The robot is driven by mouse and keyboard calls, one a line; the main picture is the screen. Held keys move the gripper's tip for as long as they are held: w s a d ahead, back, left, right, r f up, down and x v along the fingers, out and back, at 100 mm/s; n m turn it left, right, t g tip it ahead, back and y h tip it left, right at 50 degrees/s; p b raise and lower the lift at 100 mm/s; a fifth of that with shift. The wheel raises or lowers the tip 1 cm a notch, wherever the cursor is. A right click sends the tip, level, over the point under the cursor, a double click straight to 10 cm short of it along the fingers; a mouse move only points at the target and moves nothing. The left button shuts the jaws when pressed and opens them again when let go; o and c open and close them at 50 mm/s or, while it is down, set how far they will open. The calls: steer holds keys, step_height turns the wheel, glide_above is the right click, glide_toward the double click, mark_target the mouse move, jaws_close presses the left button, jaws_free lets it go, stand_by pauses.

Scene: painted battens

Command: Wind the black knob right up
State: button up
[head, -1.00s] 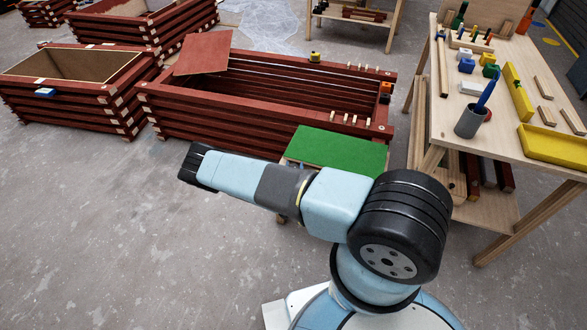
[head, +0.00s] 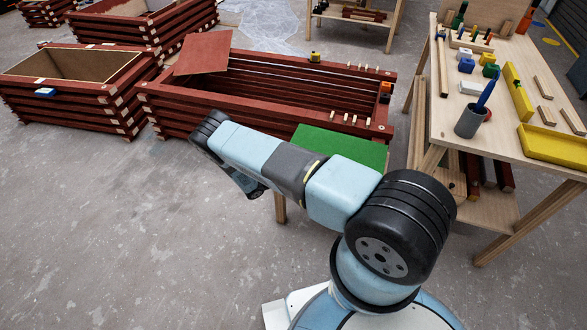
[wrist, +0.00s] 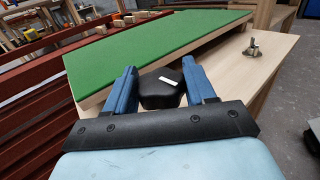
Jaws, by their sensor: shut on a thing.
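The black knob (wrist: 158,91) shows in the wrist view, a rounded block with a white mark on top. It sits at the near edge of the green-topped board (wrist: 150,45). My gripper (wrist: 162,80) has its two blue fingers on either side of the knob and is shut on it. The board also shows in the head view (head: 345,147), beside the long red crate. In the head view my arm hides the knob and the near left part of the board's stand.
A metal wing nut (wrist: 253,50) stands on the pale wooden top right of the board. The long red batten crate (head: 200,100) lies behind my arm. A workbench (head: 510,110) with tools stands at the right. The floor at left is clear.

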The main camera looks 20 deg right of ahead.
steer(key=m+g, duration=0.3)
steer(key=g, duration=0.1)
steer(key=m+g, duration=0.2)
steer(key=g, duration=0.2)
steer(key=shift+w+a+m+g, duration=0.1)
steer(key=shift+w+m+g, duration=0.1)
steer(key=shift+m+g, duration=0.15)
steer(key=m+g+y, duration=0.1)
steer(key=m+g, duration=0.1)
steer(key=g, duration=0.1)
steer(key=m+g+y, duration=0.2)
steer(key=m+g, duration=0.1)
steer(key=g, duration=0.1)
steer(key=shift+m+g+y, duration=0.25)
steer(key=shift+y, duration=0.05)
steer(key=shift+r, duration=0.1)
steer(key=o, duration=0.9)
steer(key=shift+o, duration=0.2)
steer(key=shift+s, duration=0.1)
